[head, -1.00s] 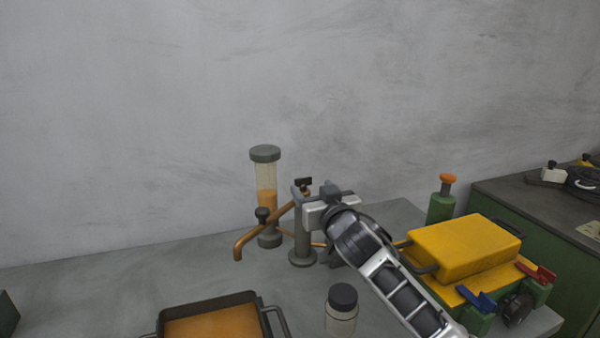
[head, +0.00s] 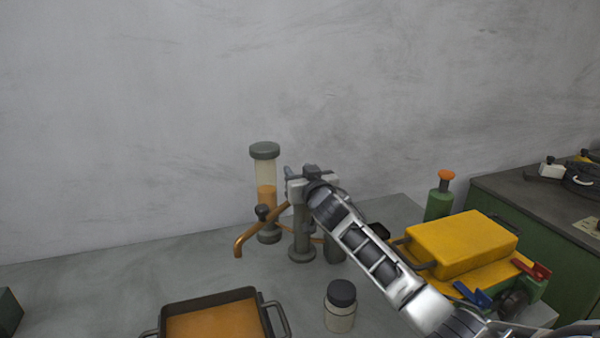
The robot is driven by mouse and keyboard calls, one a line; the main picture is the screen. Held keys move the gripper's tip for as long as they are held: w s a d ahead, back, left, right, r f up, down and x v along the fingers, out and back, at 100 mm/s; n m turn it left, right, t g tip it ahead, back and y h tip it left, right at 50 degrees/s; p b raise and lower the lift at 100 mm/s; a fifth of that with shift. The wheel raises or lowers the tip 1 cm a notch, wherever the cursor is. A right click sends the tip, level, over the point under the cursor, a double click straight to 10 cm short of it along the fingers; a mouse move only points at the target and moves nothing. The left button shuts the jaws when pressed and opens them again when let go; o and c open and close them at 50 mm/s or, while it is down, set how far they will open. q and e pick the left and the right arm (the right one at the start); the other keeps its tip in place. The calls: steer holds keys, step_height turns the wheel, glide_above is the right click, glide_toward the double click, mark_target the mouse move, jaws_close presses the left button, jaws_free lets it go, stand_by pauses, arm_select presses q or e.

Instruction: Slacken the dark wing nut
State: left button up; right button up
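The grey post (head: 302,243) stands on a round base on the bench, with copper pipe arms (head: 250,236) meeting it. The dark wing nut at the post's top is hidden now behind my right gripper. My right gripper (head: 298,183) is at the post's top, its arm coming in from the lower right. Its fingertips are mostly covered by its own body, so I cannot tell whether they touch or grip the nut. My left gripper is out of view.
A sight glass with orange fluid (head: 265,178) stands just left of the post. A lidded jar (head: 340,308), a pan of orange fluid (head: 212,322) and a yellow case (head: 462,246) are nearer. A green bottle (head: 439,200) stands behind the case.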

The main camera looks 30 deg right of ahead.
steer(key=c, duration=0.3)
